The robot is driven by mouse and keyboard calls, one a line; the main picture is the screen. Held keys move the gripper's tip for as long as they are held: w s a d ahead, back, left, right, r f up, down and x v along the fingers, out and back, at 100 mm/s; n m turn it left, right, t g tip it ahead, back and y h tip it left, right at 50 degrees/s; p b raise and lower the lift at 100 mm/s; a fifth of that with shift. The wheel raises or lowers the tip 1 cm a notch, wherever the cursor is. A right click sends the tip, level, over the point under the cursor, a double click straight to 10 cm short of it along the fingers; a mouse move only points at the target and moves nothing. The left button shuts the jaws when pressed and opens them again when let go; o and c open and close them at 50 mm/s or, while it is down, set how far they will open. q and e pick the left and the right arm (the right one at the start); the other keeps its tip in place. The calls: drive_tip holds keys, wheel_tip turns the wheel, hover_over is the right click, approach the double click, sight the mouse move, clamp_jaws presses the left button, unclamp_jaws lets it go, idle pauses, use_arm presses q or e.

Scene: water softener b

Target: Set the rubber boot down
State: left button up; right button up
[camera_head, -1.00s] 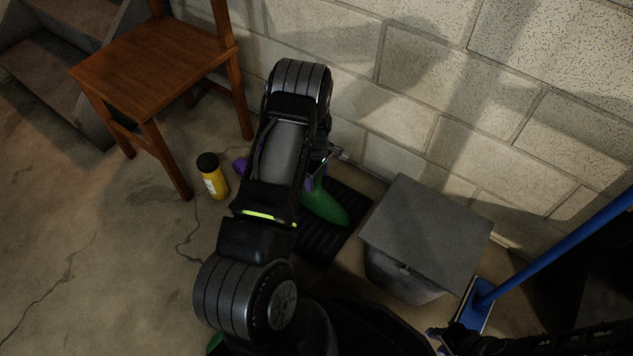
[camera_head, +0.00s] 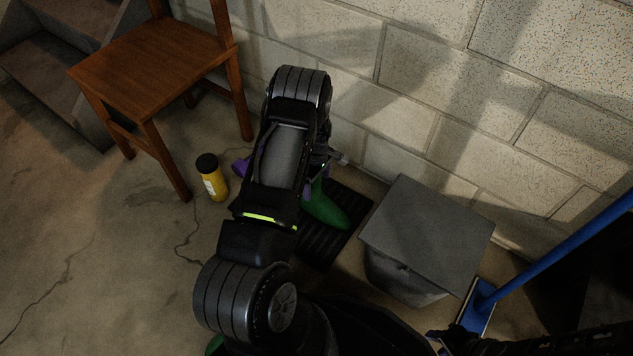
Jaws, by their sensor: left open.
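The green rubber boot (camera_head: 327,208) shows its foot over the black ribbed mat (camera_head: 345,215), toe pointing down and right. My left arm hides most of its shaft. I cannot tell whether its sole fully touches the mat. My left gripper (camera_head: 274,180) is mostly hidden under its own arm. Its purple fingertips show on both sides, spread apart, one at the left and one beside the boot. It is open. My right gripper (camera_head: 436,338) shows only as small purple and black parts at the bottom edge, and its jaws cannot be made out.
A yellow bottle with a black cap (camera_head: 211,177) stands left of my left gripper, near a wooden chair (camera_head: 150,65). A grey lidded bin (camera_head: 425,240) is right of the mat. A blue-handled broom (camera_head: 560,250) leans at right. The block wall is behind.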

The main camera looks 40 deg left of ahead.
use_arm(q)
drive_tip(key=shift+r, duration=0.3)
wheel_tip(320, 180, up, 12)
drive_tip(key=p, duration=0.5)
drive_tip(key=shift+f, duration=0.15)
